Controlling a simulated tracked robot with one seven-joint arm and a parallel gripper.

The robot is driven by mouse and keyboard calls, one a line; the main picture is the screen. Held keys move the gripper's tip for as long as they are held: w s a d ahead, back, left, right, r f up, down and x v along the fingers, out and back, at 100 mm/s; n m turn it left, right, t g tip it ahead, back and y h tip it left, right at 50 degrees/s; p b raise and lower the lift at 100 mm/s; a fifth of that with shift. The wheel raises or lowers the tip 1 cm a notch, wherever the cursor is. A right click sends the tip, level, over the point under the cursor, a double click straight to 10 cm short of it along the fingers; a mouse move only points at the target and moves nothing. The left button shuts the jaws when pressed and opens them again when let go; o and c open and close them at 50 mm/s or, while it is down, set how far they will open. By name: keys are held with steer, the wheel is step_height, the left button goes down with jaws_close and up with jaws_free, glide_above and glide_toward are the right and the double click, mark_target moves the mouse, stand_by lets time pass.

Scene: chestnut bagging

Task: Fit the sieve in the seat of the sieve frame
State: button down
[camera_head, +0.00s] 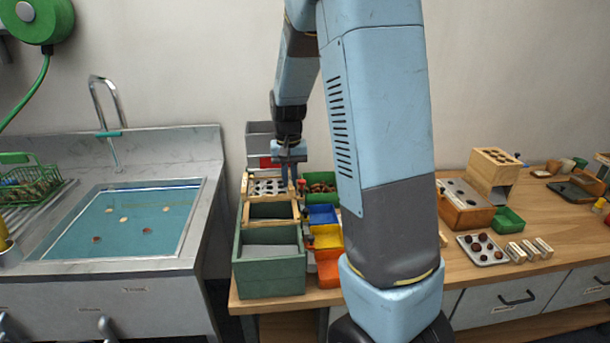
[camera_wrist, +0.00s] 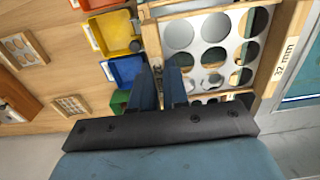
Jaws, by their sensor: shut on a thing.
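The sieve (camera_head: 268,187) is a pale metal plate with round holes. It lies level over the wooden sieve frame (camera_head: 243,212) at the back left of the bench. In the wrist view the sieve (camera_wrist: 233,52) appears between the wooden bars of the frame (camera_wrist: 282,50). Whether it rests fully down in the seat cannot be told. My gripper (camera_head: 289,178) points down at the sieve's right edge. In the wrist view my gripper (camera_wrist: 161,75) is shut on that edge, and its fingers hide the grip point.
A green crate (camera_head: 270,284) stands in front of the frame. Blue (camera_head: 322,214), yellow (camera_head: 328,238) and orange (camera_head: 328,270) bins line its right side, close to my gripper. A green bin of chestnuts (camera_head: 321,197) sits behind them. The sink (camera_head: 190,240) is left.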

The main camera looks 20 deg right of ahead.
steer(key=shift+d, duration=0.25)
steer(key=shift+f, duration=0.15)
steer(key=shift+f, duration=3.05)
steer(key=shift+f, duration=0.5)
steer(key=c, duration=1.1)
jaws_free()
steer(key=shift+o, duration=0.6)
